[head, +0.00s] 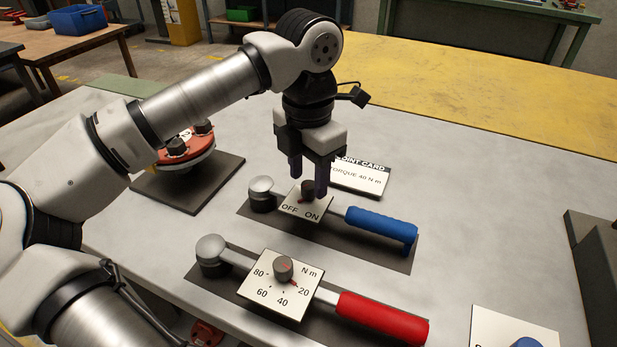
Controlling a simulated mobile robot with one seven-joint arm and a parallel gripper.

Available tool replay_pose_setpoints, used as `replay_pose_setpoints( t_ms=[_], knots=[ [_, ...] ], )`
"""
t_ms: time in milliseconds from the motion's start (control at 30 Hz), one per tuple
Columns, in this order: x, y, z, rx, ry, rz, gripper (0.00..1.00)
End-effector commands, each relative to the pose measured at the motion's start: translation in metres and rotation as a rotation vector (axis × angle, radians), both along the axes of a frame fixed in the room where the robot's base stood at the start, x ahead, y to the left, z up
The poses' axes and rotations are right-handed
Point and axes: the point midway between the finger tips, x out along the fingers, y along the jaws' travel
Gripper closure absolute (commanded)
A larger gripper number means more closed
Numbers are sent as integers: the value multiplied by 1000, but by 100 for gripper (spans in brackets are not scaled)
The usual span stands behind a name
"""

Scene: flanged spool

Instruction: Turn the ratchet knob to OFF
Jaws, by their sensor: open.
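The ratchet knob (308,186) is a small dark knob on a pale plate (293,207) marked OFF at left and ON at right. The plate sits on a ratchet with a blue handle (381,226) and a round metal head (262,190). A small reddish mark shows at the knob's lower left, but its exact direction is hard to read. My gripper (308,181) points down over the knob with its fingers apart. One finger shows left of the knob and the other at its right, partly overlapping it. I cannot tell whether they touch it.
In front lies a torque wrench with a red handle (383,319) and a numbered dial (281,284). A joint card (362,178) lies behind the ratchet. A red flanged part (187,157) stands at left on a dark mat. A grey block (596,262) stands at right. The table's right middle is clear.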

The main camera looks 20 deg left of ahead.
Motion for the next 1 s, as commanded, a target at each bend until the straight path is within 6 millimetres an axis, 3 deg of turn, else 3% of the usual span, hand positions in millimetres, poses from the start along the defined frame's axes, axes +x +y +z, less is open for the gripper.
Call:
replay_pose_setpoints(
  t_ms=[300,500,700,1000],
  knots=[
    [0,-1,72,1,-3,0,54],
    [0,-1,108,1,-3,0,54],
    [0,-1,122,-1,-2,-2,54],
    [0,-1,124,0,-1,-2,54]
  ],
)
